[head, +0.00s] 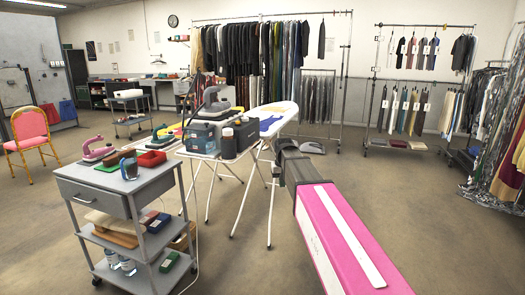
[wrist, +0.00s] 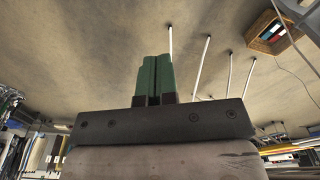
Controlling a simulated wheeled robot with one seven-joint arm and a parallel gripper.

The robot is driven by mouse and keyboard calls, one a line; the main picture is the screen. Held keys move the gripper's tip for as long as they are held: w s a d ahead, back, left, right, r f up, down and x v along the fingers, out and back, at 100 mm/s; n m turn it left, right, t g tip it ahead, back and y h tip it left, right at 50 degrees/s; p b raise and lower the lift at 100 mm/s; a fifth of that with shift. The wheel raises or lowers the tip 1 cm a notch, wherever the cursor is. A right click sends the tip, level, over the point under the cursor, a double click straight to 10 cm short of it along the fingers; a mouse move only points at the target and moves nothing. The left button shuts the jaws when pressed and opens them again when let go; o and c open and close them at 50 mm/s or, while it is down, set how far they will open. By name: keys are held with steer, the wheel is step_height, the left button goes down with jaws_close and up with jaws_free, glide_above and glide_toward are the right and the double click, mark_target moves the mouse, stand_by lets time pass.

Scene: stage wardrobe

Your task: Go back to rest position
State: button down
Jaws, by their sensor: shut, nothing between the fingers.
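My gripper (wrist: 155,80) shows in the wrist view with its two green fingers pressed together and nothing between them. It points over bare floor. In the head view my pink and grey arm reaches forward from the lower right, and its far end is beside the ironing board (head: 278,112). The fingers cannot be made out in the head view.
A grey trolley (head: 95,187) with irons and boxes stands at the left front. A steam station (head: 205,132) sits between trolley and ironing board. A pink chair (head: 30,125) is at far left. Clothes racks line the back and right. The right floor is clear.

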steer(key=s+d+f, duration=0.5)
steer(key=s+f, duration=0.5)
steer(key=s, duration=0.1)
steer(key=s+d+f+m+g, duration=0.1)
steer(key=s+d+f, duration=0.4)
steer(key=s+f, duration=0.6)
steer(key=shift+s+d, duration=0.15)
steer(key=shift+s, duration=0.45)
steer(key=shift+f, duration=0.1)
